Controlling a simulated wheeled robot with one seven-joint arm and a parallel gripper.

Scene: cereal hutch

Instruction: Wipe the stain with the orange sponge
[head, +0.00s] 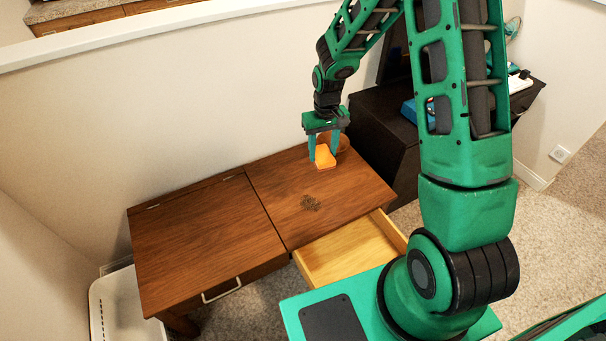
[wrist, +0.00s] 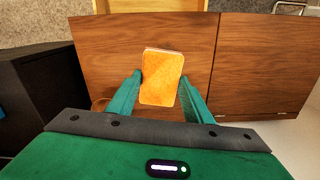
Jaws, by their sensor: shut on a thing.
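The orange sponge (head: 325,157) is between the fingers of my gripper (head: 323,150) near the back right of the wooden desk. In the wrist view the sponge (wrist: 162,77) shows its broad orange face between the two green fingers of my gripper (wrist: 162,98), which is shut on it. I cannot tell whether the sponge touches the desk top.
The wooden desk (head: 200,230) has an open, empty drawer (head: 345,252) at its front right. A brown bowl (head: 342,143) sits behind my gripper. A dark cabinet (head: 375,120) stands to the right. A white bin (head: 120,305) is at the lower left. The left desk top is clear.

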